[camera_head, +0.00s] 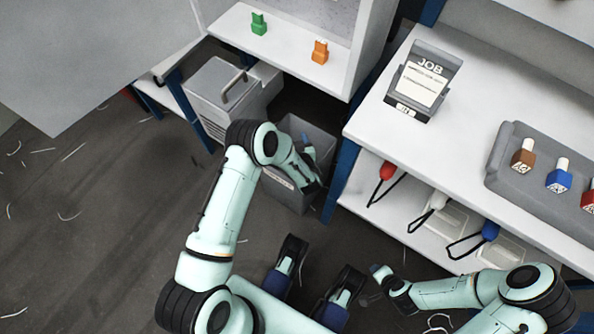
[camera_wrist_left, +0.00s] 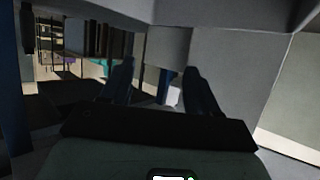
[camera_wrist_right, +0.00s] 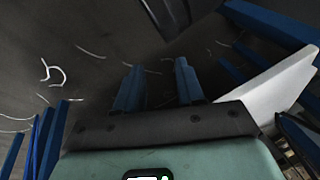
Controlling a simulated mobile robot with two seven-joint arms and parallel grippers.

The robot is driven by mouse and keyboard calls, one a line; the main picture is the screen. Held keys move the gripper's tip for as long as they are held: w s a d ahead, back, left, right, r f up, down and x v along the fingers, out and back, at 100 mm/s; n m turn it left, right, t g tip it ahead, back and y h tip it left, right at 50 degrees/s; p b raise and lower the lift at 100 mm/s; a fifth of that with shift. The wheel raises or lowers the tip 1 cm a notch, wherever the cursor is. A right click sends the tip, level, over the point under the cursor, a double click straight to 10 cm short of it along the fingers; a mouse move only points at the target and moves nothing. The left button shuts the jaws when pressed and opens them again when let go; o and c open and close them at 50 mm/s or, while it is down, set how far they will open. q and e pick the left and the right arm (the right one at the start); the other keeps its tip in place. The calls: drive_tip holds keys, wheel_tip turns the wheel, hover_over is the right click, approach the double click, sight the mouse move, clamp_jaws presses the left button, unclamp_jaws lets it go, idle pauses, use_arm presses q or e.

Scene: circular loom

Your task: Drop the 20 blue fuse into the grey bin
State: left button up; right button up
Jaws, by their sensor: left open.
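The grey bin (camera_head: 326,138) stands on the floor between the cabinet and the workbench. My left gripper (camera_head: 308,150) is at the bin's mouth, partly over it. In the left wrist view, its fingers (camera_wrist_left: 158,66) stand apart, with a small pale shape (camera_wrist_left: 173,96) visible between or beyond them; I cannot tell what it is. A blue fuse (camera_head: 558,181) with a white top stands in the grey tray at the right; its marking is too small to read. My right gripper (camera_head: 374,284) is below the bench edge, its fingers (camera_wrist_right: 159,63) apart and empty.
The tray (camera_head: 510,181) also holds a brown fuse (camera_head: 523,158) and a red one. A JOB card stand (camera_head: 423,80) is on the bench.

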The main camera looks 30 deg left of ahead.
use_arm(q)
drive_tip(key=p+v, duration=0.2)
drive_tip(key=v, duration=1)
drive_tip(key=shift+s+d, duration=0.2)
drive_tip(key=shift+s, duration=0.05)
use_arm(e)
drive_tip(key=shift+g+y, duration=0.3)
drive_tip(key=shift+g, duration=0.2)
drive_tip(key=s, duration=0.1)
drive_tip(key=s+a+r, duration=0.2)
drive_tip(key=shift+s+r, duration=0.2)
drive_tip(key=shift+s, duration=0.05)
use_arm(q)
drive_tip(key=shift+r, duration=0.15)
